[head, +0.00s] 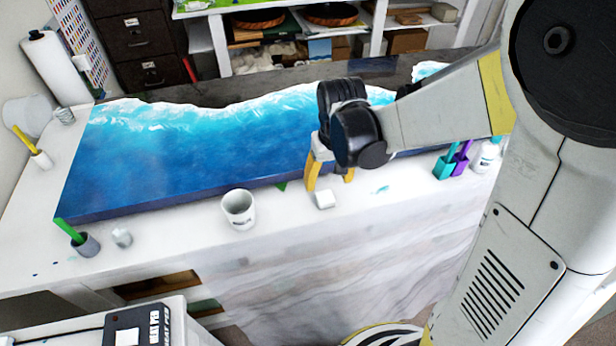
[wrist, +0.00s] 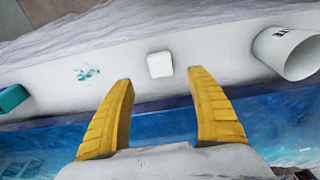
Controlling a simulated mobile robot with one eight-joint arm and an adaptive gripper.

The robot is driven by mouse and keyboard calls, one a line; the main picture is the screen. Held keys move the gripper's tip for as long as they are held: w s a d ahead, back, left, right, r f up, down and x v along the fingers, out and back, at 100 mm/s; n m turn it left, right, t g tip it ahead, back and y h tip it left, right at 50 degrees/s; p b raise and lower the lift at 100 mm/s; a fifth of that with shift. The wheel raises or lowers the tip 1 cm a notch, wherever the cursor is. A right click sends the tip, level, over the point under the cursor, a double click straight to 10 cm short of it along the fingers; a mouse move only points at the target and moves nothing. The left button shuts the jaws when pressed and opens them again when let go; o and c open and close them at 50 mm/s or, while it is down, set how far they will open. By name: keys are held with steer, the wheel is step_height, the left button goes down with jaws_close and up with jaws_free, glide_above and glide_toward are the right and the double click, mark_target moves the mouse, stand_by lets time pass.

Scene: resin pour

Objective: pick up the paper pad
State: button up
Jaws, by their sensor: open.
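A small white block, which looks like the paper pad (head: 325,199), lies on the white table's front strip, just in front of the blue resin slab. My gripper (head: 328,183) is over the slab's front edge, close to the pad, with its yellow fingers pointing down. In the wrist view the pad (wrist: 160,64) lies just beyond the gap between the fingertips of my gripper (wrist: 159,78). The fingers are spread apart with nothing between them. The pad appears untouched.
A white cup (head: 239,210) stands left of the pad, and it also shows at the wrist view's right (wrist: 288,54). Teal and purple items (head: 446,166) and a white bottle (head: 487,157) stand to the right. The blue resin slab (head: 190,150) fills the table behind.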

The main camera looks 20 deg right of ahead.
mark_target(325, 197)
steer(key=f, duration=0.3)
steer(key=shift+w+b, duration=0.25)
steer(key=shift+b, duration=0.15)
steer(key=f+b, duration=0.1)
steer(key=f, duration=0.2)
steer(key=f+b, duration=0.1)
steer(key=f, duration=0.1)
steer(key=shift+w+f+b, duration=0.25)
steer(key=shift+b, duration=0.05)
steer(key=shift+r, duration=0.1)
steer(key=c, duration=0.9)
